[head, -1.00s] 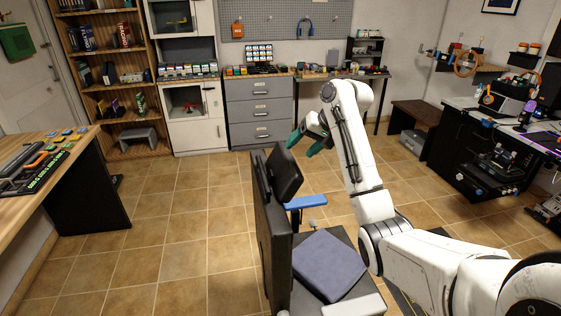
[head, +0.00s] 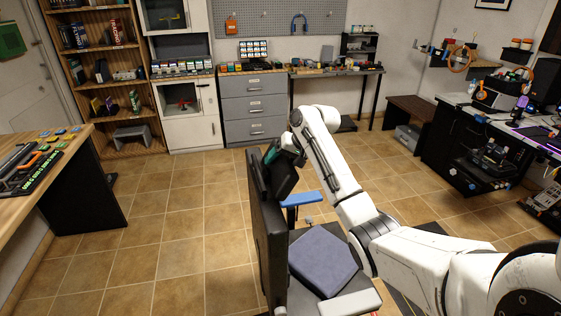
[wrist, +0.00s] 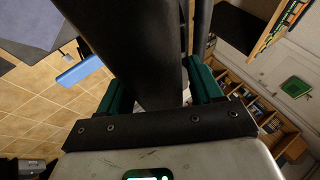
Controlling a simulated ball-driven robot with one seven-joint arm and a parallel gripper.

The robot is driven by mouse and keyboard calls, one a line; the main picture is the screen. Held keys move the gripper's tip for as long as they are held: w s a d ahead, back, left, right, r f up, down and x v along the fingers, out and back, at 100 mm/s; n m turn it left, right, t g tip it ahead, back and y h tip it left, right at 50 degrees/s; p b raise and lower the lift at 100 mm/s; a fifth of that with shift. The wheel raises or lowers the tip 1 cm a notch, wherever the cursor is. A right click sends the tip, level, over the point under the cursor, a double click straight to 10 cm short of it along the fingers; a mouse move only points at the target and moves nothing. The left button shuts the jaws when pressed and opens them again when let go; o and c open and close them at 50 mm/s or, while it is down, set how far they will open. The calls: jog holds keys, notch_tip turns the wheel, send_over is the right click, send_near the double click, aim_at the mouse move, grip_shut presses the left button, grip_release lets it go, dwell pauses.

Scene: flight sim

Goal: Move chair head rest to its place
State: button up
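The chair head rest (head: 283,180) is a dark padded piece at the top front of the black chair backrest (head: 266,235). It looks tilted. My gripper (head: 271,153), with green fingers, is at the head rest's upper edge. In the wrist view, the dark pad (wrist: 140,55) lies between my two spread green fingers (wrist: 160,95). Firm contact on both sides cannot be seen. The chair's blue-grey seat cushion (head: 324,261) is below, with a blue armrest (head: 301,199) beside the head rest.
A wooden counter (head: 60,150) with tools stands at the left. Grey drawers (head: 255,108) and a shelf (head: 110,130) line the back wall. A black desk (head: 470,150) is at the right. The tiled floor (head: 180,235) left of the chair is clear.

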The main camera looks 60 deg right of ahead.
grip_shut()
dwell(0.4)
